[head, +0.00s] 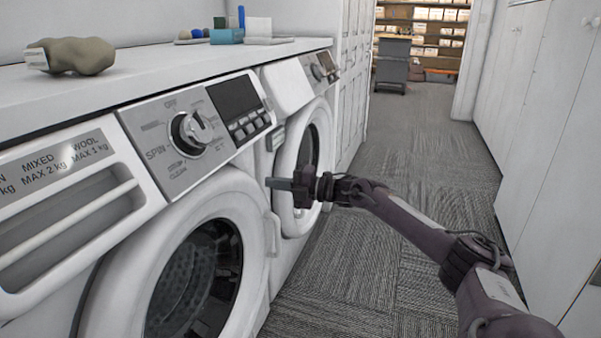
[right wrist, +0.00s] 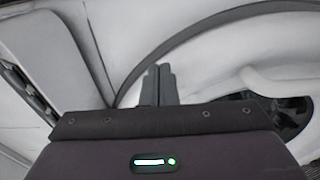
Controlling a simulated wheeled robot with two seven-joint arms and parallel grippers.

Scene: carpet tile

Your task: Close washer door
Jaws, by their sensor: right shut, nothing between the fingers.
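Two white front-loading washers stand side by side under a counter. The near washer's round door (head: 238,195) has a white rim and dark glass with the drum visible behind it. A dark gap or seal shows along its left edge; I cannot tell whether it is fully closed. The far washer's door (head: 284,205) is partly behind my right gripper (head: 279,184). That gripper is shut and empty, its fingers pointing left near the near door's upper right edge; contact is unclear. In the right wrist view, the shut fingers (right wrist: 158,85) point at a white washer front with a curved dark line. My left gripper is out of view.
The near washer's knob and display panel (head: 190,140) sit above its door. The countertop (head: 150,82) holds a brown lumpy object (head: 82,56) and a teal box (head: 227,36). Carpeted floor (head: 415,140) is free along the aisle, with white cabinets (head: 540,110) on the right.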

